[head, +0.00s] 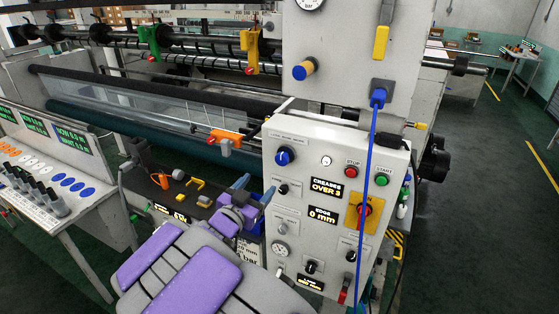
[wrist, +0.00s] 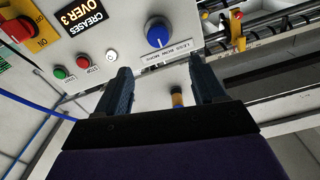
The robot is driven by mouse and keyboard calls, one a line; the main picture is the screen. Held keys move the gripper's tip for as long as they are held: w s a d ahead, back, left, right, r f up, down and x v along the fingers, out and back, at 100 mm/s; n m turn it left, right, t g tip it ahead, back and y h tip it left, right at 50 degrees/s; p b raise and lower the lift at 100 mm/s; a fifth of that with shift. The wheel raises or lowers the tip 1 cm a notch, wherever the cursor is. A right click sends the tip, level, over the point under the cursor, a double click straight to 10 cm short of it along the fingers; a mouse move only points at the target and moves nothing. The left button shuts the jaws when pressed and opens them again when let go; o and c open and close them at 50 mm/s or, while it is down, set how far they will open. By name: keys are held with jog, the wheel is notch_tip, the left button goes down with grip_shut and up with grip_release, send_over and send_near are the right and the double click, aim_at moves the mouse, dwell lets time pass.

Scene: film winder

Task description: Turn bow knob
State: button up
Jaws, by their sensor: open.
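The bow knob is a round blue knob (head: 285,157) with a white pointer mark, high on the left of the light control panel, under a "LESS BOW MORE" label. In the wrist view the picture is turned over, and the blue knob (wrist: 159,33) shows beyond the fingertips, roughly centred between them. My gripper (head: 256,187) is below and left of the knob in the head view. Its dark fingers (wrist: 160,72) are wide apart, with nothing held and the knob apart from them.
The panel also bears a red stop button (head: 352,171), a green start button (head: 381,179) and a red switch on yellow (head: 363,213). A blue cable (head: 368,150) hangs across the panel. An orange-handled part (head: 226,137) and rollers lie to the left.

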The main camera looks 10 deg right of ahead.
aim_at(280, 160)
jog(key=x, duration=1.4)
jog(key=shift+d+f, duration=0.1)
jog(key=shift+d, duration=0.1)
jog(key=shift+c, duration=0.2)
jog(key=c, duration=1)
jog(key=shift+r+n+p, duration=0.2)
jog(key=shift+n+p, duration=0.1)
jog(key=shift+p, duration=0.45)
